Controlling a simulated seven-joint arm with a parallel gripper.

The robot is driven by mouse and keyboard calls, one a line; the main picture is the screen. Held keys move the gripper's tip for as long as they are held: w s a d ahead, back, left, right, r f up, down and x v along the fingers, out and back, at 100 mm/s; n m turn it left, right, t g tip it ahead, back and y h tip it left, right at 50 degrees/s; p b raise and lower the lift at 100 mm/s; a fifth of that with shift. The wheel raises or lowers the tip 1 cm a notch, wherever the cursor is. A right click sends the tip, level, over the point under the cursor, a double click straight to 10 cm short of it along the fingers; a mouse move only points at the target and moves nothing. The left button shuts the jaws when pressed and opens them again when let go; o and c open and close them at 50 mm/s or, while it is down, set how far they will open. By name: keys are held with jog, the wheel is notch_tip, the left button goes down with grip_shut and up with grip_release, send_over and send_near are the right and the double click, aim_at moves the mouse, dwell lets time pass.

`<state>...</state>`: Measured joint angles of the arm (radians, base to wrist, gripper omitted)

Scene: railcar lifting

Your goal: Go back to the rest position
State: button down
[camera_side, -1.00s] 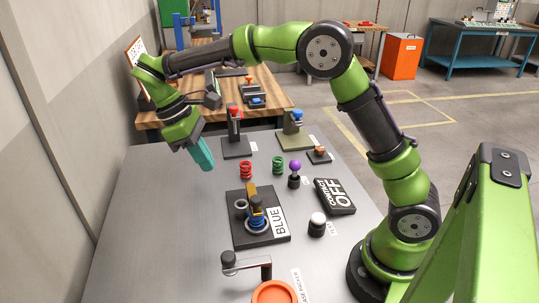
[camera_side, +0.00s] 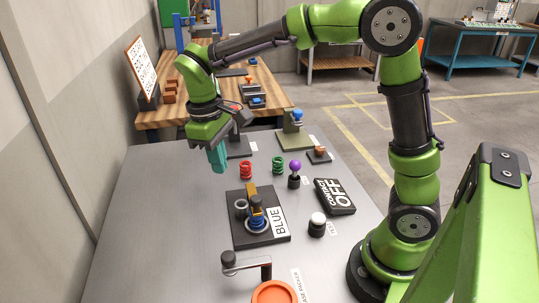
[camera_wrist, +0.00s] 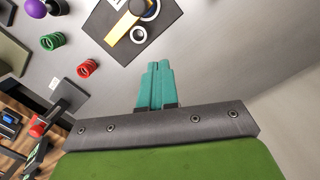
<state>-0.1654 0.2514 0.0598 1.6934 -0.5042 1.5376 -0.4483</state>
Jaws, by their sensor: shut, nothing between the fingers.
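My gripper (camera_side: 219,170) has teal fingers that are shut with nothing between them. It hangs above the grey table, left of the red coil spring (camera_side: 246,170) and behind the black BLUE plate (camera_side: 240,235). In the wrist view the teal fingers (camera_wrist: 155,66) lie together and point toward the edge of the black plate (camera_wrist: 117,45). My arm is raised and bent, with its wrist pointing down.
A green spring (camera_side: 278,165), a purple knob (camera_side: 295,167), a CONTACT OFF block (camera_side: 334,196) and a white-topped button (camera_side: 317,223) stand to the right. An orange-rimmed crank device (camera_side: 273,292) is at the front. The left side of the table is bare.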

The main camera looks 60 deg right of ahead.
jog(key=s+d+r+m+t+y, duration=0.1)
jog(key=s+d+r+m+t, duration=0.1)
jog(key=s, duration=0.5)
jog(key=s+d+r+m+t+y, duration=0.1)
jog(key=s+d+r+m+t, duration=0.1)
jog(key=s+t, duration=0.4)
jog(key=shift+s+r+m+y, duration=0.3)
jog(key=shift+s+r+m, duration=0.3)
jog(key=shift+m, duration=0.8)
